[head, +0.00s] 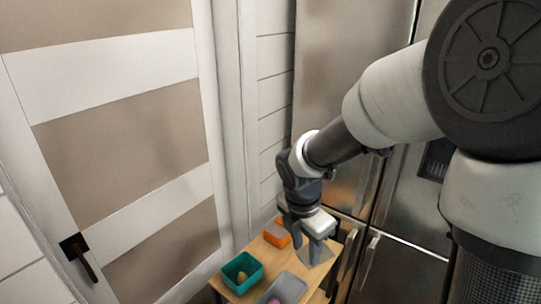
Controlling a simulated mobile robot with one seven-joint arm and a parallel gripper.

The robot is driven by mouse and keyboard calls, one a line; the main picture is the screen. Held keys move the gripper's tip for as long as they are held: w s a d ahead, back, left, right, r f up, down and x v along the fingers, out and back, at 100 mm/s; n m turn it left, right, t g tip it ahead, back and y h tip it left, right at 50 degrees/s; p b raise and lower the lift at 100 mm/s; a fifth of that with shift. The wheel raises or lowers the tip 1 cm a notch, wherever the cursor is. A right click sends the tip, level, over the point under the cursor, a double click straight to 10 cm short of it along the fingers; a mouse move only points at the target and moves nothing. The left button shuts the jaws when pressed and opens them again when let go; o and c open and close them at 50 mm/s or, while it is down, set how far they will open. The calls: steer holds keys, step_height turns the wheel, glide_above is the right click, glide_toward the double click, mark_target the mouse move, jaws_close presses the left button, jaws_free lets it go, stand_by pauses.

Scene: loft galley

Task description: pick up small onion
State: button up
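My gripper (306,244) points down over the right part of a small wooden table. Its two fingers stand apart, and I see nothing between them. A small yellowish-brown round thing (242,277) lies inside a teal bin (254,280), to the left of and nearer than my gripper. A pinkish-purple thing (274,300) shows at the bottom picture edge in a grey tray (290,286). Both are too small to tell for sure which is the small onion. My gripper is apart from both.
An orange box (276,235) sits on the table (251,250) beside my gripper. A white and beige door (120,140) with a dark handle stands on the left. Steel fridge doors (335,70) with upright handles stand close behind and right of the table.

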steer(key=w+a+f+n+g+y, duration=0.1)
steer(key=a+f+n, duration=0.2)
steer(key=f+n, duration=0.2)
steer(key=w+a+f+n+y, duration=0.1)
steer(key=w+a+f+n, duration=0.1)
steer(key=f+n, duration=0.3)
steer(key=b, duration=0.2)
glide_above(274, 302)
steer(key=f, duration=1.1)
steer(key=shift+d+f, duration=0.2)
steer(key=shift+d, duration=0.2)
steer(key=shift+a+f, duration=0.2)
steer(key=shift+f, duration=1.2)
steer(key=shift+a+f, duration=0.15)
steer(key=shift+f, duration=1.2)
steer(key=shift+w, duration=0.1)
steer(key=c, duration=0.8)
